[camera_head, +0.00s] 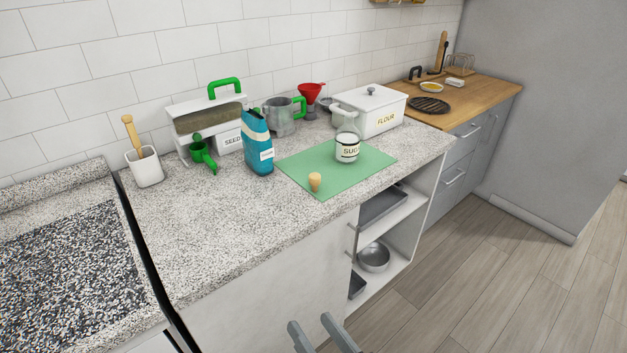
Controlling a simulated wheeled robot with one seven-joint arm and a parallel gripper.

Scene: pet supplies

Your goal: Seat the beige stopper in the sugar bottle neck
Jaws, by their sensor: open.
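The beige stopper (315,181) stands on the green mat (323,161), near the mat's front edge. The sugar bottle (347,147) stands upright on the same mat, behind and to the right of the stopper. It is clear glass with a white label and white contents, and I see no stopper in its neck. My gripper (318,332) shows at the bottom edge of the view, with two grey fingers spread apart. It is open and empty, low in front of the counter and well away from the stopper and bottle.
A blue carton (257,143) stands left of the mat. A white flour box (372,112) stands behind the bottle. A seed container (205,122), a metal jug (280,117) and a red funnel (310,95) stand along the wall. The counter (215,225) is clear at front left.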

